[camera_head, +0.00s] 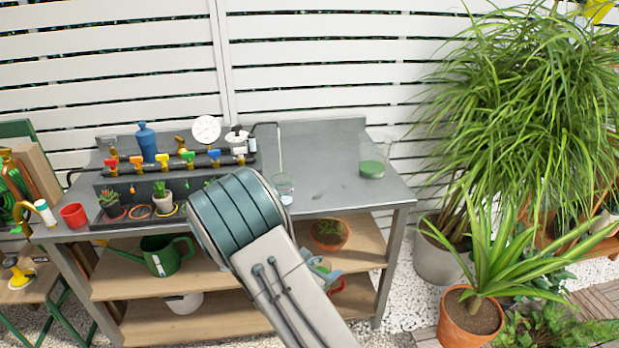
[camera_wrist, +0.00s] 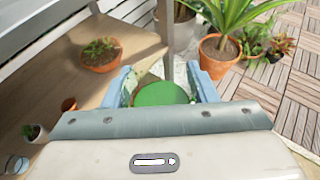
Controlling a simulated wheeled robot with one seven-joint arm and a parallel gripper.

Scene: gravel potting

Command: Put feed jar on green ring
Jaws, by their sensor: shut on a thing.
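My gripper (camera_head: 322,270) is low in front of the bench, by the right end of its shelves. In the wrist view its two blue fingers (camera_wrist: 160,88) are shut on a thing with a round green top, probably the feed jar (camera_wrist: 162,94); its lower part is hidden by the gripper. The black tray (camera_head: 98,186) on the bench holds rings; a red one (camera_head: 113,213), an orange one (camera_head: 139,211) and a yellow one (camera_head: 174,211) show. I cannot see a green ring; my arm covers the tray's right part.
On the metal bench (camera_head: 335,165) stand a clear vessel with green contents (camera_head: 372,165), a small glass (camera_head: 283,187) and a red cup (camera_head: 73,216). A pipe with coloured taps (camera_head: 160,162) runs behind the tray. The bench's right half is mostly clear. Potted plants (camera_head: 472,310) stand right.

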